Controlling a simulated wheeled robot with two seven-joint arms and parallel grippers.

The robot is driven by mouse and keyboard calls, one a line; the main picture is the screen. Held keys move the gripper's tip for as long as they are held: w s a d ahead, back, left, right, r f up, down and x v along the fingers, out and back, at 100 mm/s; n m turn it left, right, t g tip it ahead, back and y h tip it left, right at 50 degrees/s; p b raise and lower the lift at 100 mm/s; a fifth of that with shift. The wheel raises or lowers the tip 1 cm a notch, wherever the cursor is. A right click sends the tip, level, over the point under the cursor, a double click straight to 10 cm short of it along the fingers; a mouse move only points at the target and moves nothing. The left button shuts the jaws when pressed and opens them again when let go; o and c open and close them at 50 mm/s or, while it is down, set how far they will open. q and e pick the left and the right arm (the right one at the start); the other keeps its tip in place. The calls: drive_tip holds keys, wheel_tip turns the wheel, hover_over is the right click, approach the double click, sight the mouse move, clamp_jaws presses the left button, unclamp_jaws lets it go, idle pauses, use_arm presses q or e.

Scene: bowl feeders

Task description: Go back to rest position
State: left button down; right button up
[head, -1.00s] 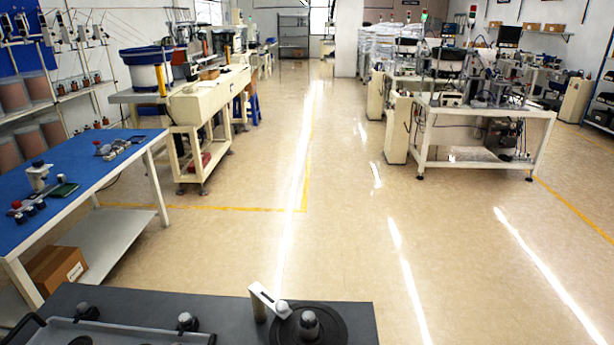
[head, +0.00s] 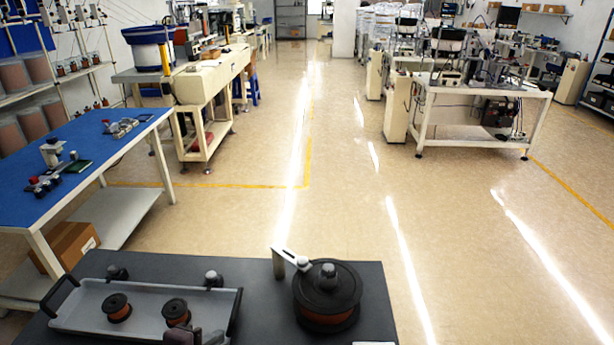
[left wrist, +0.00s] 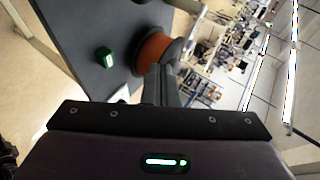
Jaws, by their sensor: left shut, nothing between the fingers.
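My left gripper (left wrist: 163,82) shows in the left wrist view with its dark fingers shut and nothing between them. In the head view I cannot clearly make out the left gripper at the bottom edge. My right gripper is not in view.
A dark worktable (head: 262,303) in front bears a grey tray (head: 75,322) with small spools (head: 117,308) and a large black-flanged spool (head: 328,298). A green block (left wrist: 105,57) is on a dark surface. A blue-topped bench (head: 95,150) stands left. Open floor (head: 350,220) lies beyond.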

use_arm(q)
drive_tip(key=s+a+f+n+g+y, duration=0.2)
drive_tip(key=s+n+g+y, duration=0.4)
drive_tip(key=s+n, duration=1)
wheel_tip(320, 180, down, 33)
drive_tip(key=n+g+h, duration=0.1)
drive_tip(key=n+g, duration=0.1)
drive_tip(key=s+a+f+g+b, duration=0.1)
drive_tip(key=s+a+f, duration=0.2)
drive_tip(key=s+f, duration=1.3)
drive_tip(key=s, duration=0.2)
drive_tip(key=shift+s+f+g, duration=0.15)
drive_tip(key=shift+s+g, duration=0.15)
drive_tip(key=shift+s, duration=0.1)
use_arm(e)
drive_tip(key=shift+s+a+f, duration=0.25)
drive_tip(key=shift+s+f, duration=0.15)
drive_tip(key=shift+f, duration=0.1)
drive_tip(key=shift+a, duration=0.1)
